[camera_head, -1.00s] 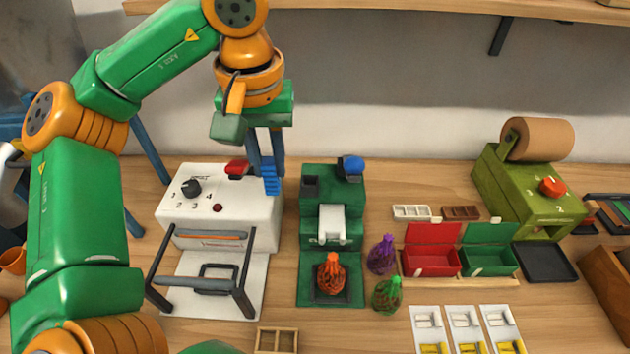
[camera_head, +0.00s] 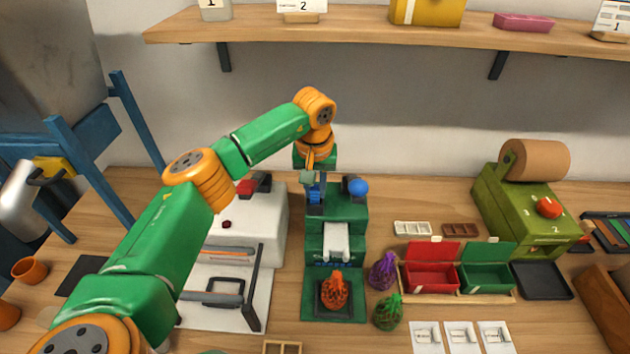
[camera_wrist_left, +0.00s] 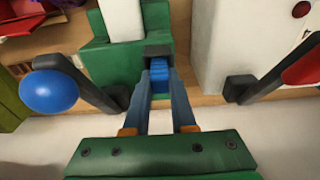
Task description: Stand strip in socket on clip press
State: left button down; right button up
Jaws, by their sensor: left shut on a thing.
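My left gripper (camera_head: 314,196) is over that corner, shut on the blue ribbed strip (camera_wrist_left: 160,80). The strip is upright between the fingers, its lower end at the socket mouth. I cannot tell how deep it sits, since the fingers hide part of it. My right gripper is not in view.
The white sealer (camera_head: 262,222) stands close left of the press. An orange net bag (camera_head: 335,291) is on the press's front plate. Purple (camera_head: 383,270) and green (camera_head: 388,312) net bags lie to its right, beside red (camera_head: 432,276) and green (camera_head: 486,277) boxes.

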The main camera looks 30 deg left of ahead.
pick_arm(q)
jog(key=shift+f, duration=0.15)
jog(key=c, duration=0.7)
grip_release()
jog(key=shift+c, duration=0.2)
notch_tip(320, 180, up, 12)
jog(key=s+b, duration=0.1)
jog(key=shift+s+d, duration=0.2)
jog(key=shift+d, duration=0.2)
